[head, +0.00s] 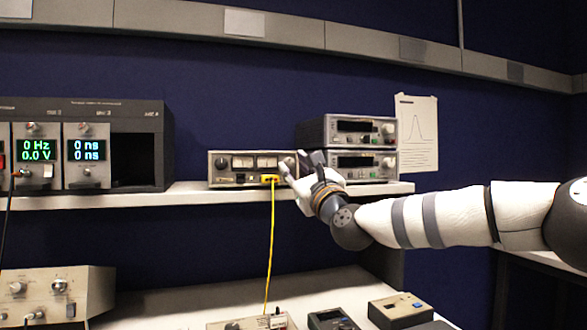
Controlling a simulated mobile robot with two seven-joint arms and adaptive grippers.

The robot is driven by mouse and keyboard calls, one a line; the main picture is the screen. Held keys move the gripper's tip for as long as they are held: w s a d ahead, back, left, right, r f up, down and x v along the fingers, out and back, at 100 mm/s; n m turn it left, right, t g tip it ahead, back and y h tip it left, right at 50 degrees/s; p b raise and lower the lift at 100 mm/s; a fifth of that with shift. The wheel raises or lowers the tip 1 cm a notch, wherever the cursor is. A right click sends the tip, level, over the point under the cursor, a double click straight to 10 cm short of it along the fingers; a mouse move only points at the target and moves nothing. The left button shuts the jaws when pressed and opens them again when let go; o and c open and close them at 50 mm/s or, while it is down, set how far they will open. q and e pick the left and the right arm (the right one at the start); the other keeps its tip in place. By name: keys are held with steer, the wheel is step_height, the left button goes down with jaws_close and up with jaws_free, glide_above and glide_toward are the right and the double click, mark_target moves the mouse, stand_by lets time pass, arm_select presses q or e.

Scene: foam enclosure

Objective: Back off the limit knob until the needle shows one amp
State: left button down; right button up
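A small bench supply (250,183) with two analog meters (254,161) stands on the shelf. The needles are too small to read. One dark knob (221,164) shows left of the meters. My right gripper (294,168) reaches in from the right, its fingers at the right end of the supply's front panel. They cover that end, so any knob there is mostly hidden. I cannot tell whether the fingers touch or grip it. A yellow plug (270,179) sits in the lower front of the panel. My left gripper is not in view.
A yellow cable (269,245) hangs from the plug to the lower bench. Two stacked instruments (359,133) stand right behind my gripper. A module rack (140,122) is at the left. Several small devices, including a yellow-grey box (400,308), lie on the bench (210,298).

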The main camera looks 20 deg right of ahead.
steer(key=shift+w+a, duration=0.1)
steer(key=shift+w, duration=0.45)
jaws_close()
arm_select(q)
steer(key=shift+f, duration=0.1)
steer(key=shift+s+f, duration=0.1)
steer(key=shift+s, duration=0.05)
arm_select(e)
steer(key=shift+n, duration=0.4)
steer(key=shift+f+n+y+b, duration=0.1)
steer(key=shift+n+y+b, duration=0.25)
steer(key=shift+n+y, duration=0.65)
steer(key=n+g, duration=0.1)
steer(key=n, duration=0.2)
steer(key=shift+d+y+b, duration=0.2)
steer(key=shift+y+b, duration=0.1)
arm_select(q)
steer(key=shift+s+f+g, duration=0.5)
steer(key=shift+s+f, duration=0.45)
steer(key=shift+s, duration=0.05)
arm_select(e)
steer(key=shift+r+n+g+y, duration=0.2)
steer(key=shift+n+g+y, duration=0.25)
steer(key=shift+n, duration=1.15)
